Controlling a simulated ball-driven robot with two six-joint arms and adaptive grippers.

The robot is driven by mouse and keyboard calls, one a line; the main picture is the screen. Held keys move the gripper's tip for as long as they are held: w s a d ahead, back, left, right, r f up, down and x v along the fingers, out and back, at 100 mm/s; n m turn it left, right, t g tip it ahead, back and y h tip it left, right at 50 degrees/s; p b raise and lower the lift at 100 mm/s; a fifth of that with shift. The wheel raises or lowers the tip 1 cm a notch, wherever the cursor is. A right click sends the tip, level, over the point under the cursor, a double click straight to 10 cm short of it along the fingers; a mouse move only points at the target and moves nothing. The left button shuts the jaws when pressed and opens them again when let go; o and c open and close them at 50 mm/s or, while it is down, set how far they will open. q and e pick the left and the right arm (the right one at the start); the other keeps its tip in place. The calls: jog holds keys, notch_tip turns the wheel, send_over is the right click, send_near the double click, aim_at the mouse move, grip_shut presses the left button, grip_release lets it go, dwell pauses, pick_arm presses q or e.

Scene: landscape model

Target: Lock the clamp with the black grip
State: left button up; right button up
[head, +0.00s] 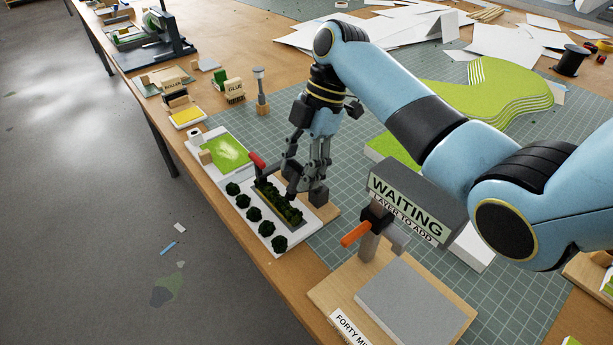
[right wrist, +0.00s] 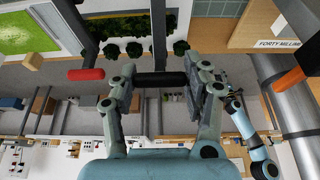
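The black grip (right wrist: 162,79) lies crosswise between the fingers of my right gripper (right wrist: 164,84) in the right wrist view. The fingers stand apart on either side of it, and I see no clear closing on it. In the head view my right gripper (head: 308,178) points down over the far end of the strip with dark shrubs. Its fingers largely hide the black-grip clamp, whose dark block (head: 318,194) shows beside them. What seems to be my left arm shows small in the right wrist view (right wrist: 257,150); its finger state is unclear.
A clamp with a red grip (head: 257,160) is close left of my right gripper. A clamp with an orange grip (head: 355,234) stands nearer, by the WAITING sign (head: 408,212). Bushes (head: 253,214) line the white board. The green cutting mat (head: 345,160) has free room.

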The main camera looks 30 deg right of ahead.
jog(key=c, duration=0.7)
jog(key=shift+s+a+f+h+p, duration=0.1)
jog(key=shift+s+a+h+p, duration=0.05)
jog(key=shift+a+h+p, duration=0.35)
jog(key=shift+f+h, duration=0.3)
jog(key=shift+a+f+h+p, duration=0.15)
jog(key=shift+a+h+p, duration=0.35)
jog(key=shift+p, duration=0.35)
jog(key=shift+f+h, duration=0.3)
